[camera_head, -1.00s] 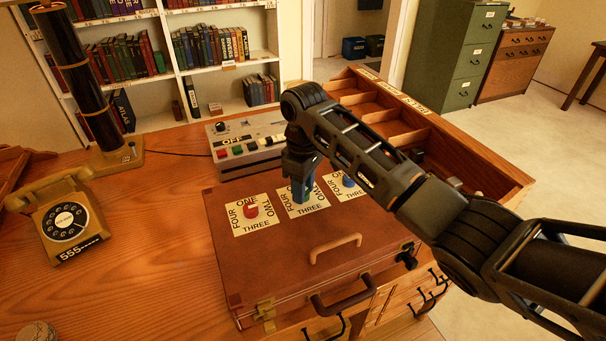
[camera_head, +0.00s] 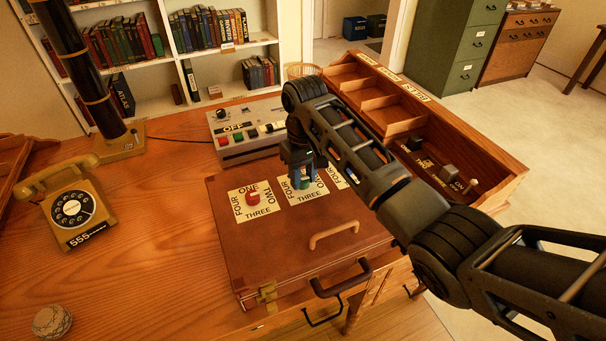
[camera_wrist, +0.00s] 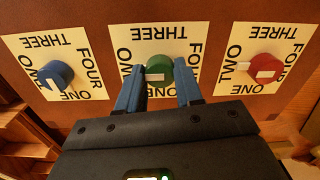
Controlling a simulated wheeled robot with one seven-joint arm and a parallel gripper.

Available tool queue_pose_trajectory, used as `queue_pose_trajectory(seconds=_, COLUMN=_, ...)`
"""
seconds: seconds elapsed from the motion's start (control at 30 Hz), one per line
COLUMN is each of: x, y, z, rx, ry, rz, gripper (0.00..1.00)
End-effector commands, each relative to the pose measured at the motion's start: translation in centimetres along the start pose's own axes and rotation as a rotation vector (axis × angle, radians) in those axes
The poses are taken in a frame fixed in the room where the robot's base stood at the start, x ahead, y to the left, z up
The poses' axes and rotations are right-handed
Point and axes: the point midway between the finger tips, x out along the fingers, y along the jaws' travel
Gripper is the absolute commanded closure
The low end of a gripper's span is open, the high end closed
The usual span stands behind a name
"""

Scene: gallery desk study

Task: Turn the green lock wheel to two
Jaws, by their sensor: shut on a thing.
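The green lock wheel (camera_wrist: 159,68) is the middle of three wheels on the brown case (camera_head: 275,250). It sits on a cream card (camera_head: 306,199) lettered ONE to FOUR. My gripper (camera_wrist: 158,78) is over it, with one blue finger on each side, shut on the wheel. In the head view my gripper (camera_head: 301,172) hides most of the wheel. A white mark shows on the wheel's camera-facing side in the wrist view; I cannot tell which number it points to.
The red wheel (camera_head: 253,197) and the blue wheel (camera_wrist: 57,74) flank the green one closely. A grey switch box (camera_head: 245,135) stands behind the case. A yellow telephone (camera_head: 72,208) is at left. A wooden tray (camera_head: 470,140) lies to the right.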

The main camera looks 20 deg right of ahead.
Motion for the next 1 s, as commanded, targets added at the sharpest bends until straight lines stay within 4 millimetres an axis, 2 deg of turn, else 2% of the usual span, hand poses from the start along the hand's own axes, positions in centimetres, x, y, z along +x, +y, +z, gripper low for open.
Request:
queue_pose_trajectory(seconds=0.3, x=-0.1, y=0.0, z=-0.1, rx=0.001, ry=0.003, rz=0.000, gripper=0.95)
queue_pose_trajectory(seconds=0.33, x=-0.1, y=0.0, z=-0.1, rx=0.000, ry=0.003, rz=0.000, gripper=0.64)
queue_pose_trajectory(seconds=0.6, x=-0.1, y=0.0, z=-0.1, rx=0.000, ry=0.002, rz=0.000, gripper=0.39)
queue_pose_trajectory(seconds=0.87, x=-0.2, y=0.0, z=-0.1, rx=0.000, ry=0.002, rz=0.000, gripper=0.39)
queue_pose_trajectory(seconds=1.0, x=-1.6, y=0.0, z=-0.1, rx=-0.001, ry=0.005, rz=0.001, gripper=0.39)
